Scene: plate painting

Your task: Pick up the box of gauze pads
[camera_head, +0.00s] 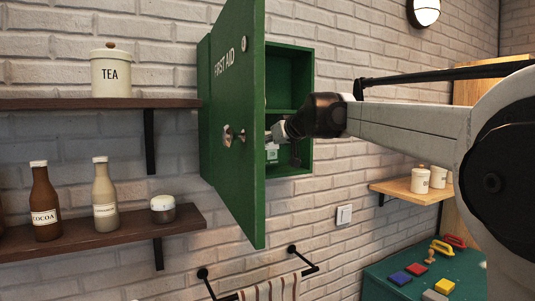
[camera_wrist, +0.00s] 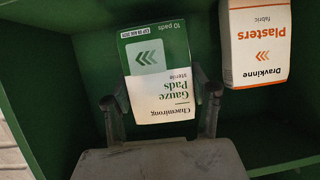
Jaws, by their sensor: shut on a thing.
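The box of gauze pads (camera_wrist: 158,85) is green and white and sits between the two fingers of my gripper (camera_wrist: 163,100) in the wrist view. My gripper is shut on it, with one finger along each side. In the head view my gripper (camera_head: 280,132) reaches into the open green first aid cabinet (camera_head: 295,75). A small pale part of a box (camera_head: 271,153) shows below it there, partly hidden by the cabinet door. I cannot tell whether the gauze box still touches the shelf.
A white and orange plasters box (camera_wrist: 256,45) stands right beside the gauze box in the wrist view. The cabinet door (camera_head: 235,110) stands open at the left of my gripper. Wall shelves (camera_head: 100,104) with jars and bottles are at the left. A towel rail (camera_head: 305,262) is below.

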